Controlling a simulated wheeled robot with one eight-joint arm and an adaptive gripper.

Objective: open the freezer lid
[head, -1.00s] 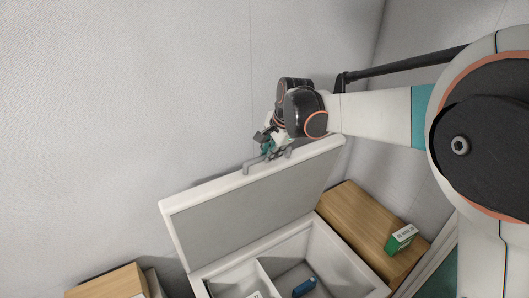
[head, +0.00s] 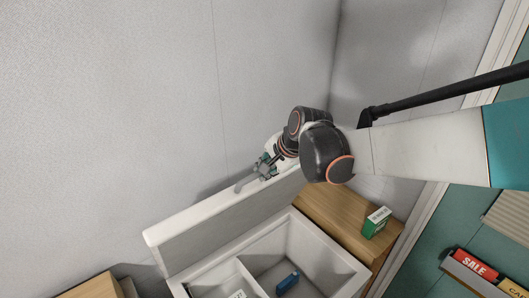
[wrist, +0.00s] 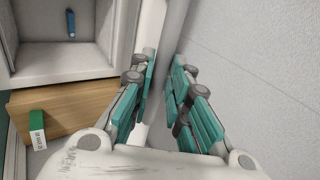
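The freezer lid (head: 215,222) is raised well up from the freezer, standing steeply at its back in the head view. My gripper (head: 263,170) is at the lid's top edge by the handle. In the wrist view my gripper (wrist: 158,84) has its two green-padded fingers apart, with the white lid edge (wrist: 151,25) running between them. The fingers' contact with the handle is hidden.
A blue item (head: 287,283) lies inside the freezer. A wooden box (head: 330,215) with a green carton (head: 376,222) stands to the right, and another wooden box (head: 92,288) to the left. The wall (head: 110,110) is close behind the lid.

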